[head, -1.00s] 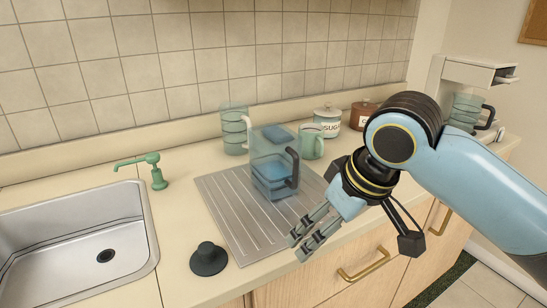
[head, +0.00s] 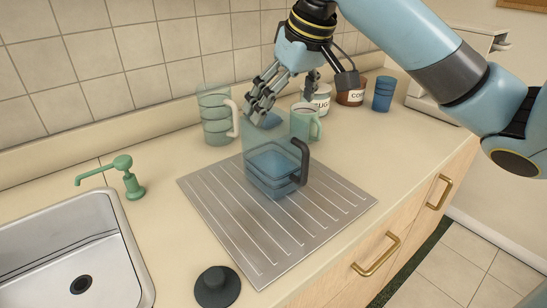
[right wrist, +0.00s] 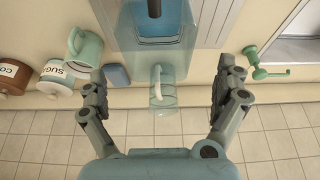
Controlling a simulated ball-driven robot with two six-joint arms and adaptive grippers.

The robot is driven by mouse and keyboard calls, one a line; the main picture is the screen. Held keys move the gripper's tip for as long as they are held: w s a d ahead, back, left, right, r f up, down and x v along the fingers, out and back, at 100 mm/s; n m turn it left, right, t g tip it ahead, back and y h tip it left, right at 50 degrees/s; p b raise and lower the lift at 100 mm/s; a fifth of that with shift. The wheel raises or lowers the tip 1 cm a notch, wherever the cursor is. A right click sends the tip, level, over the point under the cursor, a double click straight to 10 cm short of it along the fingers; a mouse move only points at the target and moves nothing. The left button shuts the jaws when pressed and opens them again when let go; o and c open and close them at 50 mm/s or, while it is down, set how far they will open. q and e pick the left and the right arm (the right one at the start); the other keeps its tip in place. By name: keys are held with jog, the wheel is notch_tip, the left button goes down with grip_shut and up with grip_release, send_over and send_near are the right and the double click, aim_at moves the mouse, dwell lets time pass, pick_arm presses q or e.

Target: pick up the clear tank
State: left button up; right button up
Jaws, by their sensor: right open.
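The clear tank (head: 262,150) is a see-through box with blue in its lower part and a dark handle (head: 303,162) on its right side. It stands upright on the ribbed metal drying mat (head: 225,222). My right gripper (head: 282,100) is open and empty above and behind the tank's top, its fingers pointing down. In the right wrist view the tank (right wrist: 172,30) is at the top, beyond the spread fingers (right wrist: 164,75). I cannot tell whether a finger touches it. My left gripper is not in view.
A clear jug with a pale handle (head: 216,125) stands behind-left; in the wrist view it lies between the fingers. A green mug (head: 303,122), sugar jar (head: 321,98) and blue cup (head: 382,93) stand behind-right.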

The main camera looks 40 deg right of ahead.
aim_at(280, 157)
jog(key=x, duration=0.5)
jog(key=shift+d+f, duration=0.15)
jog(key=shift+f, duration=0.25)
jog(key=c, duration=1.2)
jog(key=shift+c, duration=1.3)
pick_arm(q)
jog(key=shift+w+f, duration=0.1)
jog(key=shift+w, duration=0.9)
pick_arm(e)
jog(key=shift+r, duration=0.1)
